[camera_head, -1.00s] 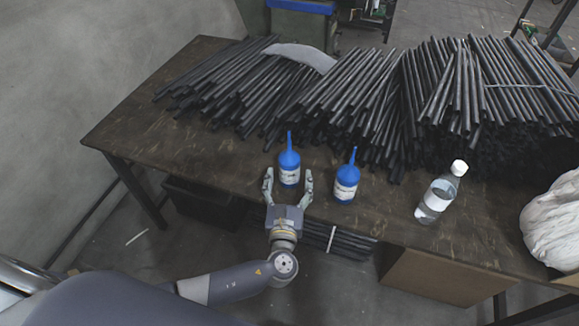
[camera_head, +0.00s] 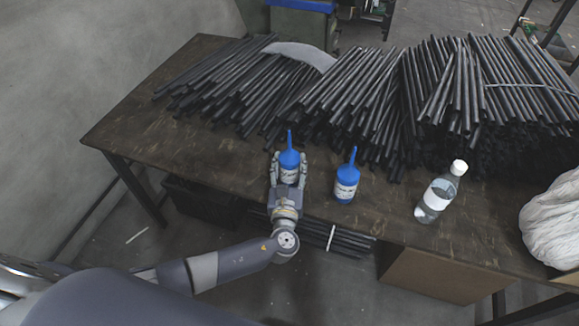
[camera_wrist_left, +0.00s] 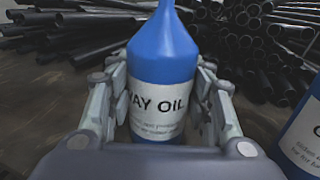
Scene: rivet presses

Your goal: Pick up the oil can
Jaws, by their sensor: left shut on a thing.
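A blue oil can (camera_head: 289,160) with a thin spout and a white label stands upright near the front edge of the table. My left gripper (camera_head: 289,172) is shut on it, with one finger on each side. In the left wrist view the can (camera_wrist_left: 163,60) fills the middle and its label reads "WAY OIL"; the gripper fingers (camera_wrist_left: 163,115) flank it. A second, similar blue can (camera_head: 347,180) stands upright just to the right, apart from the gripper; part of it shows in the left wrist view (camera_wrist_left: 303,138). My right gripper is not in view.
The dark table (camera_head: 130,122) carries large piles of black rods (camera_head: 350,95) behind the cans. A clear bottle (camera_head: 437,195) with a white cap and a white cloth bundle (camera_head: 552,225) are to the right. The table's left part is bare.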

